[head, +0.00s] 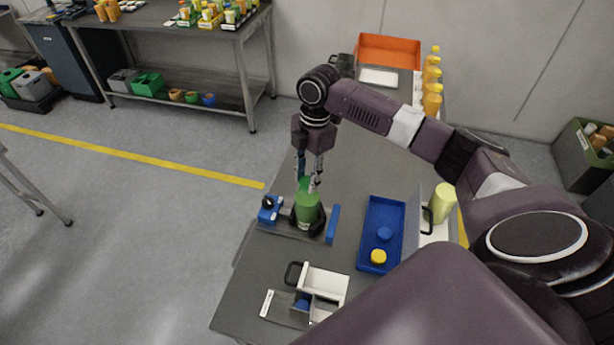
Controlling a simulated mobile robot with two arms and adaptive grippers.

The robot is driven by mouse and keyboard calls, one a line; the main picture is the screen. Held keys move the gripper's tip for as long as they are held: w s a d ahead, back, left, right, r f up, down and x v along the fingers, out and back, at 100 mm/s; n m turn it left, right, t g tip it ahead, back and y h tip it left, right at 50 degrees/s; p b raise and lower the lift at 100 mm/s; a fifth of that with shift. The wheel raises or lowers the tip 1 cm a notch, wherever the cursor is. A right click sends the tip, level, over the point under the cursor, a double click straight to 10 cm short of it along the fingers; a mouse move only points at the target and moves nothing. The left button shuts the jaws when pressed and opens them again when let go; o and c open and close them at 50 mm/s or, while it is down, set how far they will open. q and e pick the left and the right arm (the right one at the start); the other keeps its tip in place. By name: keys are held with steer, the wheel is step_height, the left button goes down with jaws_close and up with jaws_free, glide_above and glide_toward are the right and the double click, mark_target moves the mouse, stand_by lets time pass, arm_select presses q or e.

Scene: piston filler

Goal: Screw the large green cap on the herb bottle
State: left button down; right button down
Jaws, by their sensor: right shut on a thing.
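The green herb bottle (307,212) stands upright in a black-and-blue clamp fixture (275,214) on the grey table. A brighter green piece, apparently the large green cap (304,186), shows at its top between my fingers. My right gripper (310,184) points straight down over the bottle and is shut on the cap. The fingers partly hide the cap, so I cannot tell how it sits on the neck. My left gripper is not in view.
A blue tray (378,213) holds a blue cap (384,234) and a yellow cap (378,256). A yellow-green bottle (442,202) stands at its right. A white compartment box (325,281) is nearer. Orange bottles (432,103) and an orange bin (388,50) are at the far end.

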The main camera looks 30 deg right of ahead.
steer(key=m, duration=0.3)
steer(key=m+t, duration=0.1)
steer(key=m, duration=0.6)
steer(key=shift+m, duration=0.4)
steer(key=m, duration=0.4)
steer(key=shift+t+h, duration=0.3)
steer(key=shift+h, duration=0.1)
steer(key=c, duration=1.4)
jaws_free()
